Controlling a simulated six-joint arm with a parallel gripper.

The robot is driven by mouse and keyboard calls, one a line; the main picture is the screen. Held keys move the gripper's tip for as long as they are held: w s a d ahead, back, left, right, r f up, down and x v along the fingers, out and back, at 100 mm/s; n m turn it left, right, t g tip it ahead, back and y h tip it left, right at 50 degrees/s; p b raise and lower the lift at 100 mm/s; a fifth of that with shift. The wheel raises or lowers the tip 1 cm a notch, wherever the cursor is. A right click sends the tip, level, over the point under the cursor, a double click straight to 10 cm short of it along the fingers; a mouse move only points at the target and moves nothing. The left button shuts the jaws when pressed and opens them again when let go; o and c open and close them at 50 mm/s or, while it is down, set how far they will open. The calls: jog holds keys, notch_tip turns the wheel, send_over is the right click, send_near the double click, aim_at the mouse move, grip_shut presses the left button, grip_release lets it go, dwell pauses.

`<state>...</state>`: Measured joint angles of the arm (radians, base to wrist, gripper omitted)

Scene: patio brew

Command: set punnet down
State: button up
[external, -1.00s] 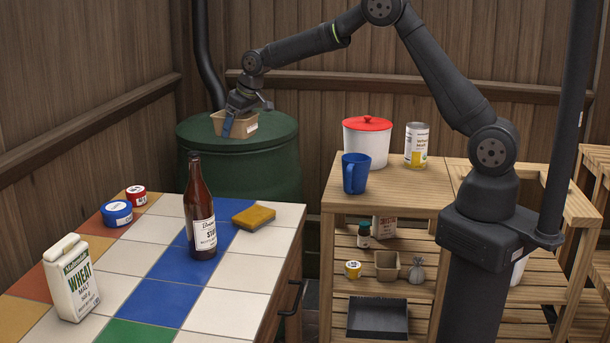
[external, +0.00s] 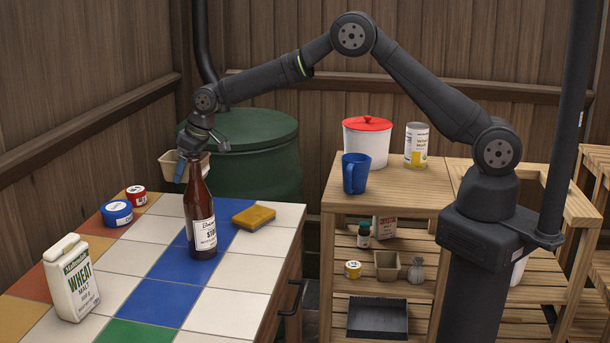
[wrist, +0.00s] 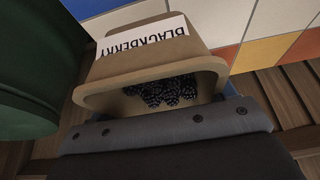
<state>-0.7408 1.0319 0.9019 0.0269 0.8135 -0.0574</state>
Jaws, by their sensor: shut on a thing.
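The punnet (external: 170,164) is a tan tub, partly hidden behind the brown bottle's neck in the external view. In the wrist view the punnet (wrist: 150,48) carries a white label reading BLACKBERRY and has dark blackberries (wrist: 165,91) inside. My gripper (external: 184,165) is shut on the punnet's wall and holds it in the air, apparently near the back edge of the tiled counter (external: 190,308). In the wrist view my gripper (wrist: 165,130) covers the lower part of the picture and hides part of the tub.
The brown bottle (external: 203,225) stands on the counter, with a yellow sponge (external: 254,217) to its right. Blue (external: 117,213) and red (external: 136,196) tins and a wheat malt carton (external: 71,280) stand at left. A green barrel (external: 262,165) stands behind. White tiles between tins and bottle are clear.

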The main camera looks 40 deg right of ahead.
aim_at(156, 228)
jog(key=s+a+f, duration=0.1)
jog(key=a+f, duration=0.1)
jog(key=a, duration=0.1)
jog(key=s+a+f, duration=0.1)
jog(key=a+f, duration=0.1)
jog(key=a, duration=0.1)
jog(key=s+a+f, duration=0.1)
jog(key=a+f, duration=0.1)
jog(key=a, duration=0.2)
jog(key=shift+f, duration=0.2)
jog(key=shift+s+a+f, duration=0.1)
jog(key=shift+f, duration=1.9)
jog(key=shift+f, duration=0.2)
jog(key=o, duration=1.1)
jog(key=v, duration=1.2)
jog(key=shift+r, duration=0.15)
